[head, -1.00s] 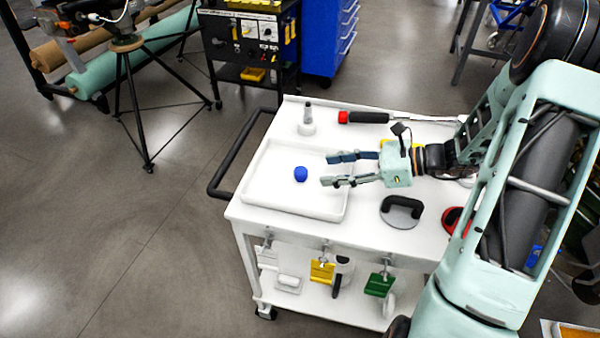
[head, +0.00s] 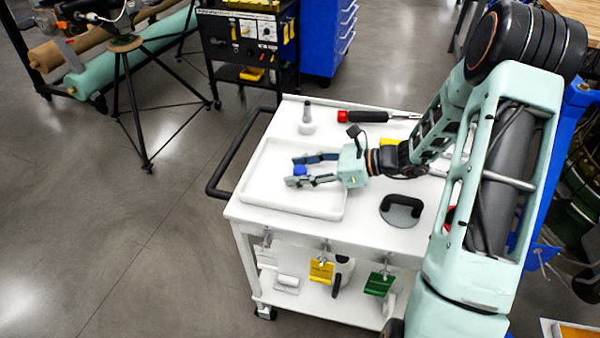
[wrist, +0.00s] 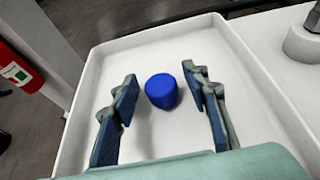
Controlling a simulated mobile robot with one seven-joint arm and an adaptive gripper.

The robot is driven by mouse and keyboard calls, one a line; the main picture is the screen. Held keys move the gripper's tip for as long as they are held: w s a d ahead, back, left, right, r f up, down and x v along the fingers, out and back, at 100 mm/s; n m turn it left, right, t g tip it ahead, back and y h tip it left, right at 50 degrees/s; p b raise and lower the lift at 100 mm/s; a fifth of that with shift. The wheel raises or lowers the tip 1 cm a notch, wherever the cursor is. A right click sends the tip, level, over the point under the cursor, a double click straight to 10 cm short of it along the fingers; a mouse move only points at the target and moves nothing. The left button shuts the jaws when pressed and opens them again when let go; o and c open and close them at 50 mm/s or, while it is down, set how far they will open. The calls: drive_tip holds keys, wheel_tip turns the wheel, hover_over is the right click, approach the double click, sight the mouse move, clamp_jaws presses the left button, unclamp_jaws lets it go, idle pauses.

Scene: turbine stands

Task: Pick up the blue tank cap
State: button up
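The blue tank cap (head: 300,171) is in the white tray (head: 325,210) on top of the cart. My gripper (head: 297,170) is open and reaches into the tray area from the right. In the head view its fingers partly hide the cap.
A red-and-black-handled tool (head: 362,117) lies at the cart's back. A black-handled suction cup (head: 402,210) sits right of the tray. A black push handle (head: 225,165) is at the cart's left end.

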drive_tip(key=c, duration=0.7)
drive_tip(key=shift+c, duration=0.2)
drive_tip(key=shift+r, duration=0.1)
drive_tip(key=shift+r, duration=0.6)
drive_tip(key=s+d+r+p, duration=0.2)
drive_tip(key=s+d+r, duration=0.6)
drive_tip(key=s+r, duration=0.3)
drive_tip(key=shift+d+r, duration=0.3)
drive_tip(key=shift+r, duration=0.05)
